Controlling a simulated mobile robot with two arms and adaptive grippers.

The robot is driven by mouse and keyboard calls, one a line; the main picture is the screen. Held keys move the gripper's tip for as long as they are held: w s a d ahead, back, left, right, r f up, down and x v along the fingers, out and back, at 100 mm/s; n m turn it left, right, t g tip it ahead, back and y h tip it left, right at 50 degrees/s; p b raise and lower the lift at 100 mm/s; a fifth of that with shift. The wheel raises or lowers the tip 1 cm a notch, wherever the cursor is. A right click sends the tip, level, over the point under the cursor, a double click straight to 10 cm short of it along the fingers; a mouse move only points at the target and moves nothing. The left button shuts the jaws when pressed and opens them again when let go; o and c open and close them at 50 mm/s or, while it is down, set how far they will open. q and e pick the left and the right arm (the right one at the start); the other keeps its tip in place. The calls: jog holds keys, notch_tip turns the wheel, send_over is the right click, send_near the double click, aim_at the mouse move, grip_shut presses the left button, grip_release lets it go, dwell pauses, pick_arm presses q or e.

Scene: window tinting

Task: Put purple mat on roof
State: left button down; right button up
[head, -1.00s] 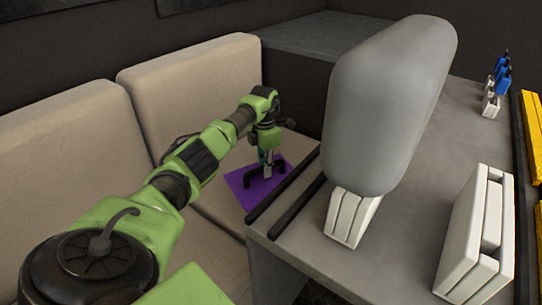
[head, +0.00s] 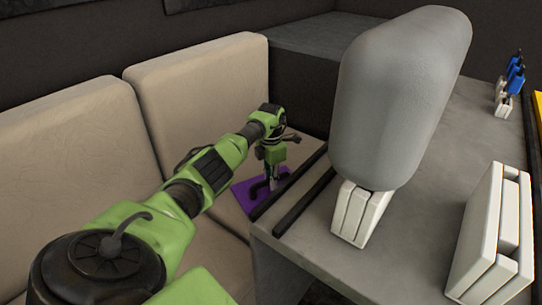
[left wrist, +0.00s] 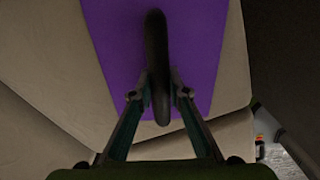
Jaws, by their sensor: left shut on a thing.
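The purple mat (head: 243,193) lies over the beige seat beside the grey counter, partly hidden by my left gripper and the counter's edge. It fills the upper middle of the left wrist view (left wrist: 200,45). A black arched handle (left wrist: 156,50) stands on the mat. My left gripper (head: 270,186) points down at it. In the left wrist view, my left fingers (left wrist: 160,88) are closed on the handle from both sides. I cannot tell whether the mat touches the seat. My right gripper is not in view. No roof can be made out.
The grey counter (head: 410,215) stands close to the right of the mat, with two black bars (head: 303,200) along its edge. A big grey rounded body (head: 400,95) stands on it. White blocks (head: 492,240) and blue-and-white items (head: 510,85) are further right. Beige backrests (head: 195,95) rise behind my left arm.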

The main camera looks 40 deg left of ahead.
pick_arm(q)
jog(key=c, duration=1.9)
grip_release()
jog(key=shift+r, duration=0.1)
